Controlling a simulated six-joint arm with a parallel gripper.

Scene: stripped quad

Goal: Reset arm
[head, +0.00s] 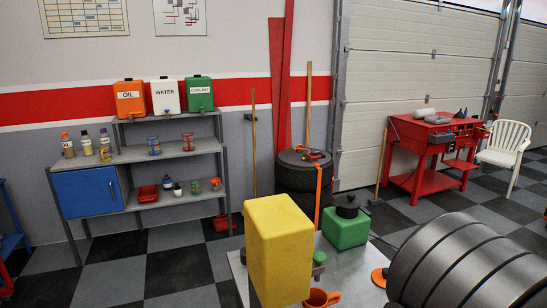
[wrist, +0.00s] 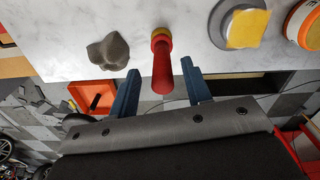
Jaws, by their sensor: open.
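My gripper (wrist: 160,67) shows in the wrist view with its two blue fingers spread apart, so it is open. A red rod-shaped thing (wrist: 162,72) with a yellow ring at its far end appears between the fingers, with gaps on both sides. How far it is from the fingers in depth is hard to tell. It seems to stand at the edge of a pale worktop (wrist: 60,30). My gripper cannot be made out in the head view.
In the wrist view, a grey lump (wrist: 108,52) lies left of the fingers, and a yellow-topped round thing (wrist: 244,28) lies right. The head view shows a yellow block (head: 280,245), a green container (head: 345,230) and an orange cup (head: 320,298) at the near bench.

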